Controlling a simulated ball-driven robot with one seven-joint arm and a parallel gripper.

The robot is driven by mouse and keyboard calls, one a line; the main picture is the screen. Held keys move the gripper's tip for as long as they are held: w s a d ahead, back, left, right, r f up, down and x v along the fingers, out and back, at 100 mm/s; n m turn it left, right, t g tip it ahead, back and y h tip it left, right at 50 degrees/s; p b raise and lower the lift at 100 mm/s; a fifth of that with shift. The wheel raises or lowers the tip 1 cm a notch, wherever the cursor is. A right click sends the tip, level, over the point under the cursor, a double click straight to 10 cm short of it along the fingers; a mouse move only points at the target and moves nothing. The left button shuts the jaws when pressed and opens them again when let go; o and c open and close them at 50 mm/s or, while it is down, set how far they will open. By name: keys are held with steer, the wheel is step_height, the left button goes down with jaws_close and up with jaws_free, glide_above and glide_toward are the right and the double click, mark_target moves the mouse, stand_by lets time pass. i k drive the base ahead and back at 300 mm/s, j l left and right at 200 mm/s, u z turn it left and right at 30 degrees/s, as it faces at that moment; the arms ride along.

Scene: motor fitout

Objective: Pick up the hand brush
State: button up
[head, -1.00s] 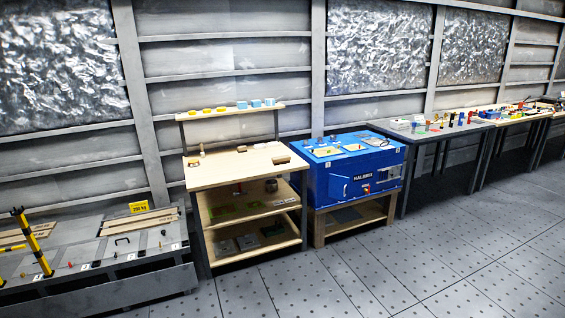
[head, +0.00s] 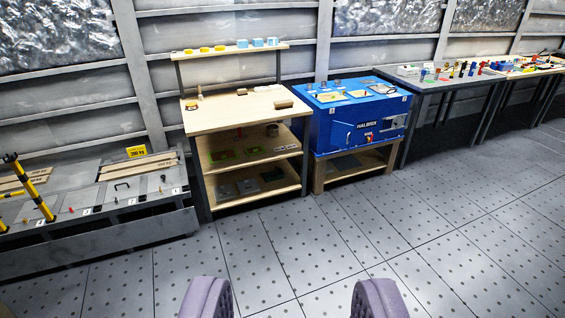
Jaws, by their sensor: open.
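My gripper (head: 292,297) shows at the bottom edge as two purple fingertips, wide apart with only floor between them. It is open and empty, far from the benches. I cannot make out the hand brush for certain at this distance. A small brown block-like thing (head: 284,104) lies at the right of the wooden workbench top (head: 225,117). A small upright wooden thing (head: 200,92) stands at its back left. Either is too small to name surely.
A shelf (head: 220,50) with yellow and blue items is above the workbench. A blue cabinet (head: 345,132) stands right of it, then a grey table (head: 440,82) with small items. A low grey platform (head: 130,215) is at left. The front floor is clear.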

mark_target(287, 104)
steer(key=i, duration=1.95)
steer(key=i+u, duration=0.1)
steer(key=i, duration=0.9)
steer(key=i+l, duration=0.15)
steer(key=i, duration=0.85)
steer(key=i+l, duration=0.1)
steer(key=i, duration=0.85)
steer(key=i+l, duration=0.1)
steer(key=i, duration=0.9)
steer(key=j+u, duration=0.05)
